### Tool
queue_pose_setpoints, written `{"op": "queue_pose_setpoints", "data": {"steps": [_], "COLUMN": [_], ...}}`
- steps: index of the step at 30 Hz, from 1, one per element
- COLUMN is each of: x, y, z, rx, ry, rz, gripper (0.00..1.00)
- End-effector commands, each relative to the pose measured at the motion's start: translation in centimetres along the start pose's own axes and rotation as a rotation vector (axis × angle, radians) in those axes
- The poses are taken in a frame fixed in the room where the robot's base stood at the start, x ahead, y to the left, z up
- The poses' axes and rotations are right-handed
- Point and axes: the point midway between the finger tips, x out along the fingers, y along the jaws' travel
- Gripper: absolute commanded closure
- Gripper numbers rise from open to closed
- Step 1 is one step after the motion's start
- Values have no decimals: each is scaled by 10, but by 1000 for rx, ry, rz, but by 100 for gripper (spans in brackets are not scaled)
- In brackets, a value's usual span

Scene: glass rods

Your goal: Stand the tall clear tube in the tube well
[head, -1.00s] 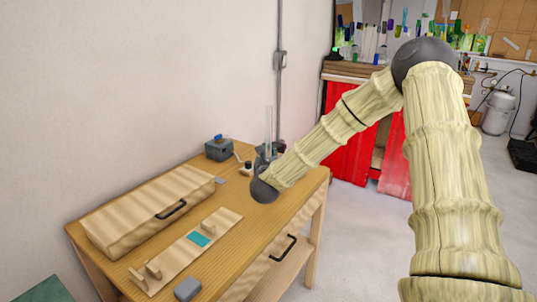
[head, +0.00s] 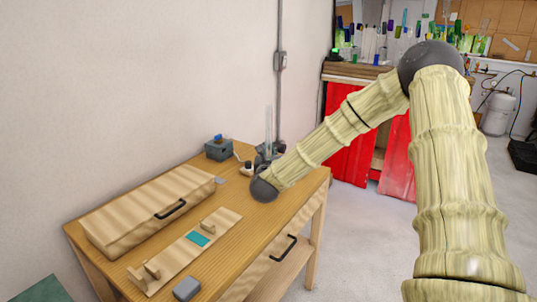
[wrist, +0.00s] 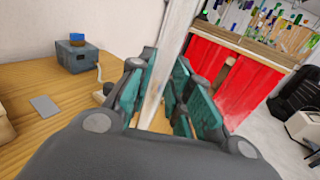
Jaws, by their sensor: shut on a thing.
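The tall clear tube (head: 268,122) stands about upright over the far right part of the workbench. My gripper (head: 267,150) is around its lower part. In the wrist view the tube (wrist: 168,65) runs up between the teal finger pads of my gripper (wrist: 160,95), which are shut on it. The tube's lower end is hidden by the gripper and wrist. I cannot make out the tube well for certain; the area under the gripper is hidden.
A grey box with a blue top (head: 219,150) stands left of the gripper. A small white and dark item (head: 246,168) is close by. A long wooden box (head: 150,208) and a notched wooden rest (head: 170,262) with a teal patch lie nearer. A wall post rises behind.

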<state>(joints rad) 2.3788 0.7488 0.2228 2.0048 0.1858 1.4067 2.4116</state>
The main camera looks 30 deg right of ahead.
Motion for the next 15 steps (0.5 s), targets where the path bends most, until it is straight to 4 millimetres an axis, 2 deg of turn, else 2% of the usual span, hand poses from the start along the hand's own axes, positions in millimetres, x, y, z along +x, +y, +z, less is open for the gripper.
{"op": "queue_pose_setpoints", "data": {"steps": [15], "x": [0], "y": [0], "z": [-3], "rx": [0], "ry": [0], "rz": [0], "gripper": [100]}}
